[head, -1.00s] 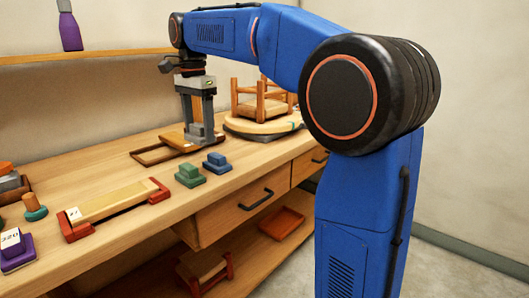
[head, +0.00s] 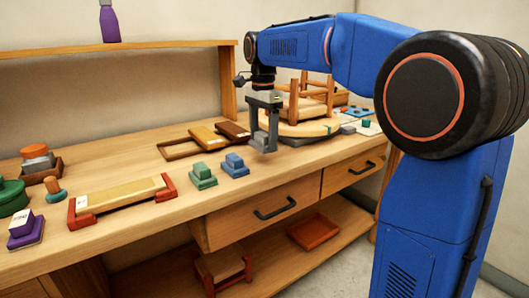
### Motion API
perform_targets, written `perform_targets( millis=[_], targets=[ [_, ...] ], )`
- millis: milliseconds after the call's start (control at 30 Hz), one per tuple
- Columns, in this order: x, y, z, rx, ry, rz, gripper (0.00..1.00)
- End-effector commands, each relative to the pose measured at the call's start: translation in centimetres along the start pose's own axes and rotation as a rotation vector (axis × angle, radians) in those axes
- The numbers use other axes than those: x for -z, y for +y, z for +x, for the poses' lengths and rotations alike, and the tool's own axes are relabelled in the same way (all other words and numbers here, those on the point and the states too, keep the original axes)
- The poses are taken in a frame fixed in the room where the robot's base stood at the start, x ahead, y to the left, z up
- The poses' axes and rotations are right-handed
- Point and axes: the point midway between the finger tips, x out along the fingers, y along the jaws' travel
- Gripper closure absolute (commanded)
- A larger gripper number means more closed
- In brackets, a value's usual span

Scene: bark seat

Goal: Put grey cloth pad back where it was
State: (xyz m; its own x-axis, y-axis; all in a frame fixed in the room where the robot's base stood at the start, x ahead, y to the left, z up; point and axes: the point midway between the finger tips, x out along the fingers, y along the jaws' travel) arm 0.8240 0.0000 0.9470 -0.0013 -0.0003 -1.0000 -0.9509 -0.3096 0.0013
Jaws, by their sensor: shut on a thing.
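My gripper (head: 264,138) points down above the workbench, just left of the round wooden disc (head: 283,129). It is shut on a small grey thing, which I take to be the grey cloth pad (head: 260,142). The pad's outline merges with the grey fingers, so its exact shape is hard to tell. It appears to hang above the bench top. An upturned wooden stool (head: 308,106) with reddish legs rests on the disc, partly behind my gripper.
A wooden tray (head: 178,153) with tan and dark brown blocks lies left of my gripper. Blue (head: 235,166) and green (head: 203,176) stepped blocks stand near the front edge. A red-ended wooden holder (head: 122,199) lies further left. Small items crowd the bench right of the disc.

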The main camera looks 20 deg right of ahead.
Motion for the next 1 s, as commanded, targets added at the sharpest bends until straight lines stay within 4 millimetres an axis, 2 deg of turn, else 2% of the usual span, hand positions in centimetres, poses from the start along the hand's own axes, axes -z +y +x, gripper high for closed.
perform_targets(
  millis=[167,467,833,867,900,933,1000],
  targets=[
    [0.0,0.0,1.0,0.000,0.000,0.000,0.58],
    [0.0,0.0,4.5,-0.001,0.000,0.000,0.58],
    [0.0,0.0,4.9,0.000,0.000,0.000,0.58],
    [0.0,0.0,4.9,0.000,0.000,0.000,0.32],
    [0.0,0.0,4.9,0.001,0.000,0.000,0.22],
    [0.0,0.0,4.9,0.001,0.000,0.000,0.15],
    [0.0,0.0,4.9,0.001,0.000,0.000,0.15]
  ],
)
